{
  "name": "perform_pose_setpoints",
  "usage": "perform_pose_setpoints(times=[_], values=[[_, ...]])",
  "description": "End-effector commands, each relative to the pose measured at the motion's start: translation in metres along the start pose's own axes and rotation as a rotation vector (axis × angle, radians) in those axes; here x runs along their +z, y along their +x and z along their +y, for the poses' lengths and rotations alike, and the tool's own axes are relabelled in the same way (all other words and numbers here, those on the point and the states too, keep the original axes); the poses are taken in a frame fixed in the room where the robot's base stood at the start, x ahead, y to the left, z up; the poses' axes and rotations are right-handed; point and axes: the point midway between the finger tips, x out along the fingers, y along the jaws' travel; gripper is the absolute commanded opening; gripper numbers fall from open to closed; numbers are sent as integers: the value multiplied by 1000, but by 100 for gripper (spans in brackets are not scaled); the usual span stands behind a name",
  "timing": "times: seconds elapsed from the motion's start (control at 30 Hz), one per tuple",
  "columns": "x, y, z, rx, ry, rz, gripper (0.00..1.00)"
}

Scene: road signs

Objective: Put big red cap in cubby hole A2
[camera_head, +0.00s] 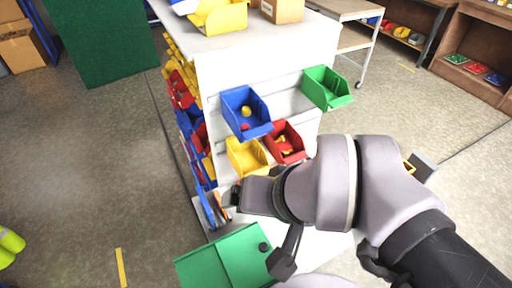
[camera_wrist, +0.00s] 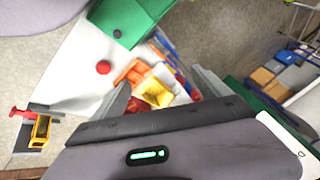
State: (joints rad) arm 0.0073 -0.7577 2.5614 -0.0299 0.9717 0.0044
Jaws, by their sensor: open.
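A round red thing (camera_wrist: 103,67) shows on a white surface in the wrist view; I cannot tell whether it is the big red cap. A small red piece (camera_head: 245,127) and a yellow piece lie in the blue bin (camera_head: 244,108). Red and yellow pieces also show in the red bin (camera_head: 284,142). My gripper (camera_wrist: 163,88) is open in the wrist view, its fingers on either side of the yellow and orange bins beyond them. Nothing is visibly held. In the head view my arm hides most of the gripper. No label A2 is readable.
A white rack (camera_head: 240,62) carries yellow, green and other bins on its sides. A green box (camera_head: 225,258) with a black knob is at the bottom. Wooden shelves (camera_head: 482,48) stand at the upper right. The grey floor at left is mostly clear.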

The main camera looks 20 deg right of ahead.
Motion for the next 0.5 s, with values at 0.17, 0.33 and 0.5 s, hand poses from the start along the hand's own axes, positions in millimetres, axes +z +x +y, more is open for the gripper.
perform_pose_setpoints(times=[0.17, 0.33, 0.5], values=[[-2, 10, 6, 16, 65, -45, 87], [-19, 73, 54, 29, 533, -289, 87], [-40, 148, 146, -135, 1214, -456, 87]])
